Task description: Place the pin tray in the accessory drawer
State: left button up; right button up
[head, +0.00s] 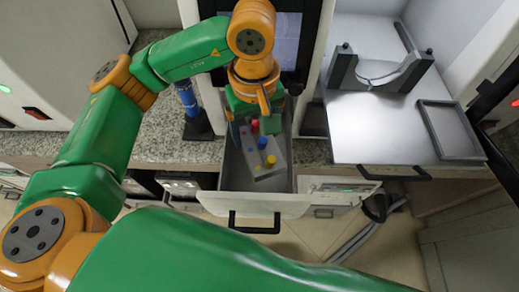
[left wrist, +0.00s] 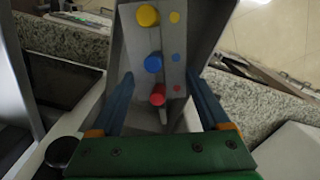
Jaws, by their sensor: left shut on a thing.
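The pin tray (head: 278,172) is a grey block with red, blue and yellow round pins. It is inside the open accessory drawer (head: 222,200), whose black handle faces me. My left gripper (head: 252,116) reaches down over the drawer's back part and is shut on the tray's far end. In the left wrist view the tray (left wrist: 140,42) lies between the two blue fingers of the gripper (left wrist: 160,78), with drawer walls around it. Whether the tray touches the drawer floor is hard to tell. My right gripper is not in view.
A granite counter (head: 155,145) runs left of the drawer, with a blue cylinder (head: 187,98) on a dark base. To the right, a pale pull-out surface (head: 375,135) carries a grey curved cradle (head: 380,72) and an empty shallow tray (head: 450,131).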

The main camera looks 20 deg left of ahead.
aim_at(256, 136)
pick_arm(q)
notch_tip(256, 136, down, 8)
jog(key=shift+f+p, duration=0.1)
jog(key=shift+p, duration=0.55)
jog(key=shift+f+b, duration=0.2)
jog(key=shift+b, duration=0.1)
jog(key=o, duration=1.3)
jog(key=shift+r, duration=0.25)
notch_tip(256, 136, up, 12)
jog(key=shift+f, duration=0.25)
jog(key=shift+r, duration=0.2)
jog(key=shift+r, duration=0.1)
